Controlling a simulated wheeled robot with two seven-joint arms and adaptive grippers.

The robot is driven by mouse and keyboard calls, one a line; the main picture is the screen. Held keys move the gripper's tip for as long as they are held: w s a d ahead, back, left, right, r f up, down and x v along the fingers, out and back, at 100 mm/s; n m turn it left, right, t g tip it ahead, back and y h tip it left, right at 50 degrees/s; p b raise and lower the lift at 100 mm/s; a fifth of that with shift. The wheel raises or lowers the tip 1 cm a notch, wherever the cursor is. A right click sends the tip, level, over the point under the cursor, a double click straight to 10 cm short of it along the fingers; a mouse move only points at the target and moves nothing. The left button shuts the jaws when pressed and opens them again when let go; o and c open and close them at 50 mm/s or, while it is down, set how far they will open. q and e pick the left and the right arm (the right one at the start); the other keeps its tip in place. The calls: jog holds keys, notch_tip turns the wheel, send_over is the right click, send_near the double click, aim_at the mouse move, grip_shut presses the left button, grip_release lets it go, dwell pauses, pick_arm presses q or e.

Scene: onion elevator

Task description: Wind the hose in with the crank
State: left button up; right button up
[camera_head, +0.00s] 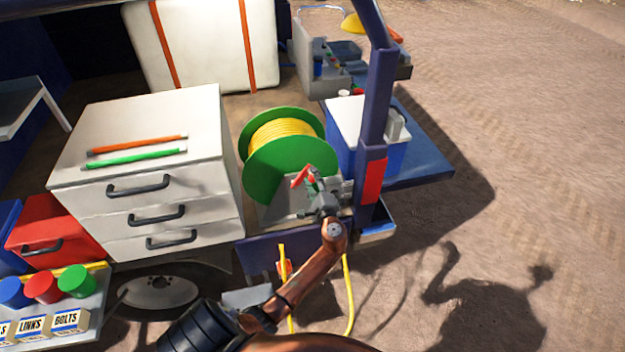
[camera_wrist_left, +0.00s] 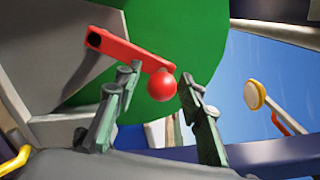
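A green reel (camera_head: 262,170) wound with yellow hose (camera_head: 285,133) stands on the truck bed in the head view. Yellow hose also hangs below the bed edge (camera_head: 349,300). The red crank (camera_head: 301,177) is on the reel's near side. In the left wrist view the crank arm (camera_wrist_left: 125,48) ends in a round red knob (camera_wrist_left: 161,86). My left gripper (camera_head: 314,181) is at the crank. Its fingers are apart, one on each side of the knob in the wrist view, with visible gaps. Whether the knob is fully between the fingertips is unclear. My right gripper is not in view.
A white drawer cabinet (camera_head: 180,185) stands left of the reel. A blue cooler with a white lid (camera_head: 358,120) and a dark blue post (camera_head: 378,95) stand close on the right. Open dirt ground (camera_head: 530,200) lies to the right.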

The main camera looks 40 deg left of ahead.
pick_arm(q)
jog(key=shift+o, duration=0.3)
jog(key=shift+w, duration=0.1)
jog(key=shift+d, duration=0.1)
jog(key=v, duration=1.2)
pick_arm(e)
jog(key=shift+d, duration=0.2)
